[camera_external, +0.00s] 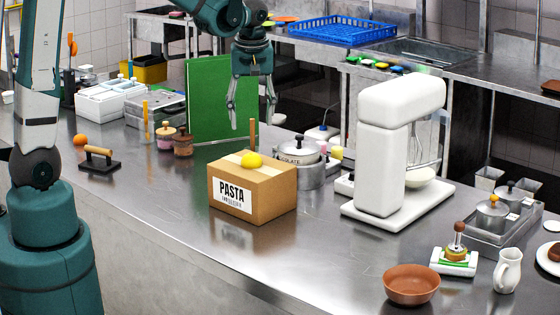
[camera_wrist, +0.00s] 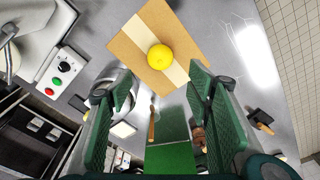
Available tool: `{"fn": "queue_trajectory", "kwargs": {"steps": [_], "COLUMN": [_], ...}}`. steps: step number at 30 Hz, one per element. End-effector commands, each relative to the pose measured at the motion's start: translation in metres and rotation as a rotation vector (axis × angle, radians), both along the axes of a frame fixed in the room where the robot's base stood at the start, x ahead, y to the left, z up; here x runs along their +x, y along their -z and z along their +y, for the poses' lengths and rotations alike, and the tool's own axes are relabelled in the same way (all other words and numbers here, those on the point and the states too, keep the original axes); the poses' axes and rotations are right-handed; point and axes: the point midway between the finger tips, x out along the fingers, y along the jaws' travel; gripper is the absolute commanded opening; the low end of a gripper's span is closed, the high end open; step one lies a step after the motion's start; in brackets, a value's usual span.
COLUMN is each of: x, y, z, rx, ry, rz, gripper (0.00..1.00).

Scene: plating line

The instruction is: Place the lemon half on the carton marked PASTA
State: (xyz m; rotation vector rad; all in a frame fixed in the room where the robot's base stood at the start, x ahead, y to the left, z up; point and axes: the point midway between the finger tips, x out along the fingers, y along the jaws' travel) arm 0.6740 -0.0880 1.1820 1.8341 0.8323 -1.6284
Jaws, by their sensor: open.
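The yellow lemon half (camera_external: 251,160) rests on top of the brown carton marked PASTA (camera_external: 270,195), near the middle of its top face. In the wrist view the lemon half (camera_wrist: 160,56) sits on the carton's pale tape strip, and the carton top (camera_wrist: 190,30) shows around it. My gripper (camera_external: 250,125) is open and empty, above and behind the carton, in front of the green board. In the wrist view my gripper's green fingers (camera_wrist: 160,90) stand wide apart, and the lemon half shows beyond their tips, apart from them.
A green board (camera_external: 215,100) stands behind the carton. A pot (camera_external: 299,152) on a metal base is close to the carton's back right, with a white stand mixer (camera_external: 385,150) further right. A terracotta bowl (camera_external: 411,285) is at the front right.

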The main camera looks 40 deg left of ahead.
Motion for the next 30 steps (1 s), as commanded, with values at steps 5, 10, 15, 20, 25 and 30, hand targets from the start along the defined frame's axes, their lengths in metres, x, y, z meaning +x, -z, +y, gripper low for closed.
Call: {"fn": "queue_trajectory", "kwargs": {"steps": [5,10,15,20,25,30], "x": [-0.001,0.0,0.0,0.0,-0.002,-0.011], "y": [-0.004,-0.004,-0.004,-0.004,-0.006,-0.014], "z": [0.0,0.0,0.0,0.0,0.001,0.005], "rx": [0.0,0.0,0.0,0.0,-0.001,-0.005], "ry": [0.0,0.0,0.0,0.0,0.006,0.035], "rz": [0.0,0.0,0.0,0.0,-0.003,-0.017], "gripper": [0.5,0.5,0.5,0.5,0.5,0.5]}}
